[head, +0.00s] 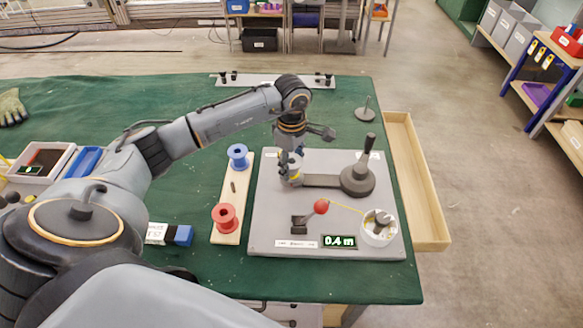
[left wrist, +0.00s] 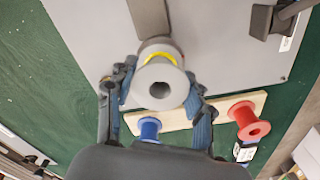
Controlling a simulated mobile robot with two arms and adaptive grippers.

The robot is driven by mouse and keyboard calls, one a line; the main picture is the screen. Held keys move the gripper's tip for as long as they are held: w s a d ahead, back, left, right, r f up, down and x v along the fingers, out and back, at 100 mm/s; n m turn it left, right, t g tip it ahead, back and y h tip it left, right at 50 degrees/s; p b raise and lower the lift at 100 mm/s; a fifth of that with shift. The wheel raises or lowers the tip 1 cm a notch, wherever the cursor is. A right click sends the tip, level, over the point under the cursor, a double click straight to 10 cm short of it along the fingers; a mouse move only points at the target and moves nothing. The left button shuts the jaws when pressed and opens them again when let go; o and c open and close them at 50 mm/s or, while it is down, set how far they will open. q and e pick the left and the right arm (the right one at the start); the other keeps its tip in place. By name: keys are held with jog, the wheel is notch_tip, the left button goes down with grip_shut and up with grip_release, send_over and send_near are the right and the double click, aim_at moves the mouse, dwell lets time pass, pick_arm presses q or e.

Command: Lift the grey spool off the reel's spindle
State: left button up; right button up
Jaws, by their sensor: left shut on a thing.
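The grey spool (left wrist: 160,88) with a band of yellow thread is seen end-on in the left wrist view, its round hole facing the camera. In the head view the spool (head: 294,180) is partly hidden by my left gripper (head: 290,164), at the left end of the reel's grey arm (head: 322,181). My left gripper (left wrist: 158,90) is shut on the spool, one finger on each side. The spindle is hidden, so I cannot tell how far the spool sits on it. My right gripper is not in view.
A wooden strip (head: 233,189) left of the grey board (head: 268,225) holds a blue spool (head: 238,157) and a red spool (head: 225,217). A red ball (head: 321,206), a white cup (head: 379,228) and a display reading 0.4 m (head: 339,241) occupy the board's front.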

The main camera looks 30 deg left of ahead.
pick_arm(q)
jog(key=shift+r+p, duration=1.35)
jog(key=shift+r, duration=1.5)
